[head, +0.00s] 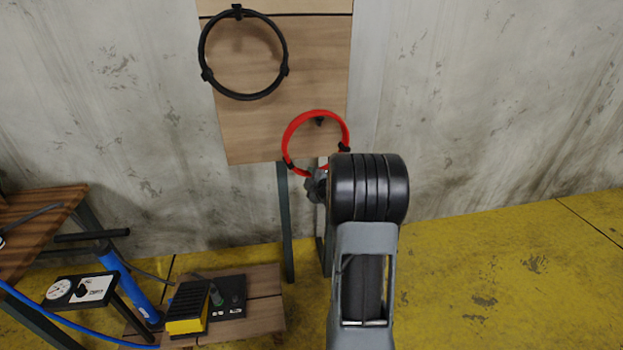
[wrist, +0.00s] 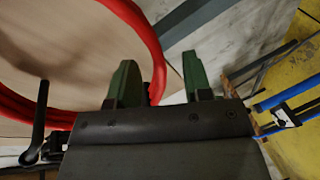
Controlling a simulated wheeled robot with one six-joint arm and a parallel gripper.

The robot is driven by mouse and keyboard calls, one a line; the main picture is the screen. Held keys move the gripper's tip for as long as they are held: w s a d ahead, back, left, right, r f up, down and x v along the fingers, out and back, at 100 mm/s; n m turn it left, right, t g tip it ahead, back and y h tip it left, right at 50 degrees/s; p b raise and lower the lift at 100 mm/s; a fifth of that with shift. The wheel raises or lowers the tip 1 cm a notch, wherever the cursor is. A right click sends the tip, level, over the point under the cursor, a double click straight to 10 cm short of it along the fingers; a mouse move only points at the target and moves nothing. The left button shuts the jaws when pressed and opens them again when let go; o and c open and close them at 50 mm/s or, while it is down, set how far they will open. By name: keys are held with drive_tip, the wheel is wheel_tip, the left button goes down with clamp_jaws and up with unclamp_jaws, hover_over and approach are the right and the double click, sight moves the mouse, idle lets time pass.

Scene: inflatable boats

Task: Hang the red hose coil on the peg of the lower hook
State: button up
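The red hose coil (head: 285,142) is upright in front of the lower part of the wooden board. A dark hook (head: 320,121) shows inside the ring just below its top; I cannot tell whether hose and peg touch. My gripper (head: 317,178) is at the bottom of the ring. In the wrist view its two green fingers (wrist: 158,62) stand apart. The red hose (wrist: 150,38) passes in the gap between them, nearer the left finger, with no visible grip on it. A black rod (wrist: 41,115), possibly the peg, crosses the hose at lower left. My gripper body hides part of the coil.
A black ring (head: 205,72) hangs higher on the wooden board (head: 240,135). At lower left are a blue pump (head: 135,285), a gauge box (head: 80,290), a yellow-black foot pedal (head: 188,307) and a wooden bench (head: 40,210). The yellow floor at right is clear.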

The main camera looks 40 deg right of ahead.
drive_tip(key=shift+s+r, duration=0.25)
drive_tip(key=shift+s, duration=0.25)
drive_tip(key=p+v, duration=0.2)
drive_tip(key=v, duration=1.1)
drive_tip(key=a+r+m+g+h+p, duration=0.1)
drive_tip(key=a+r+m+g+p, duration=0.55)
drive_tip(key=r+p, duration=0.65)
drive_tip(key=s+a+r+m+g+y+p, duration=0.2)
drive_tip(key=s+a+r+p, duration=0.2)
drive_tip(key=a, duration=0.5)
drive_tip(key=s+a+r+m+g+y+p, duration=0.2)
drive_tip(key=s+a+r, duration=0.3)
drive_tip(key=a, duration=0.5)
drive_tip(key=shift+s+r+m+g+p, duration=0.2)
drive_tip(key=shift+s+m+g+p, duration=0.35)
drive_tip(key=shift+s+p, duration=0.4)
